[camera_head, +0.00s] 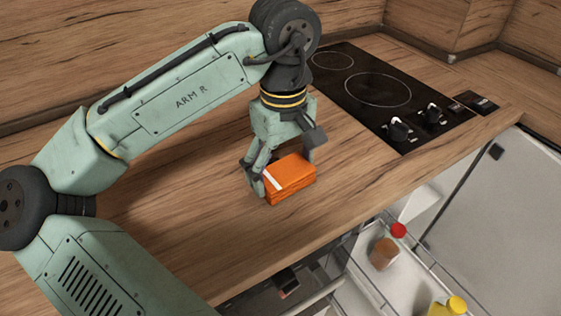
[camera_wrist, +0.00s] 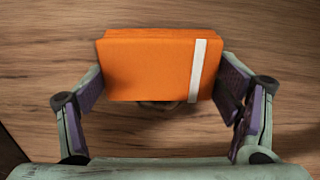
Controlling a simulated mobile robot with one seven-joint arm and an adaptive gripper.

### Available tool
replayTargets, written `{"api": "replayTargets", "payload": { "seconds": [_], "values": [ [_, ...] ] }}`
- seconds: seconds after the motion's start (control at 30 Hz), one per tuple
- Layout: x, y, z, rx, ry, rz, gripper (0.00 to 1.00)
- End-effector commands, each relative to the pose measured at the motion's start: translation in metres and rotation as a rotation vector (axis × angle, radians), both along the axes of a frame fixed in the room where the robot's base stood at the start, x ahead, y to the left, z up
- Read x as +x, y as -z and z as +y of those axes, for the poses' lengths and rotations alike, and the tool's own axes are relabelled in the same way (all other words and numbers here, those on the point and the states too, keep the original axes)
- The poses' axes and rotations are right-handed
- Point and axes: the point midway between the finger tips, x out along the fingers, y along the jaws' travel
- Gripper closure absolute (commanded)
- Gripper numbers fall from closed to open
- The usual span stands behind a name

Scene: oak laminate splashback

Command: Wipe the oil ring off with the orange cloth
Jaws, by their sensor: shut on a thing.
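The orange cloth (camera_head: 293,178) is a folded block with a white stripe near one end. My gripper (camera_head: 281,163) points down over the wooden worktop and is shut on the cloth, one finger at each end. In the wrist view the cloth (camera_wrist: 145,68) spans between the two purple-padded fingers. A small dark arc (camera_wrist: 156,104) shows on the wood at the cloth's lower edge, looking like part of the oil ring. The rest of it is hidden under the cloth. The head view does not show the ring. I cannot tell whether the cloth touches the worktop.
A black hob (camera_head: 378,90) with knobs lies behind and right of my gripper. Below the worktop's front edge, an open drawer (camera_head: 372,283) holds a red-capped jar (camera_head: 385,252) and a yellow bottle (camera_head: 449,307). The worktop (camera_head: 215,235) left and front of the cloth is clear.

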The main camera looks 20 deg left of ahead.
Motion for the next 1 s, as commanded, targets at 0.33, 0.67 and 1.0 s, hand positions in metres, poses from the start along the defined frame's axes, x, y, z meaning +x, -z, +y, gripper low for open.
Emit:
{"api": "replayTargets", "payload": {
  "seconds": [0.33, 0.67, 1.0],
  "values": [
    [0.011, 0.001, 0.013, -0.001, -0.001, 0.001, 0.40],
    [0.018, 0.002, 0.021, -0.001, -0.001, 0.000, 0.40],
    [0.026, 0.004, 0.030, 0.001, -0.001, 0.002, 0.39]
  ]
}}
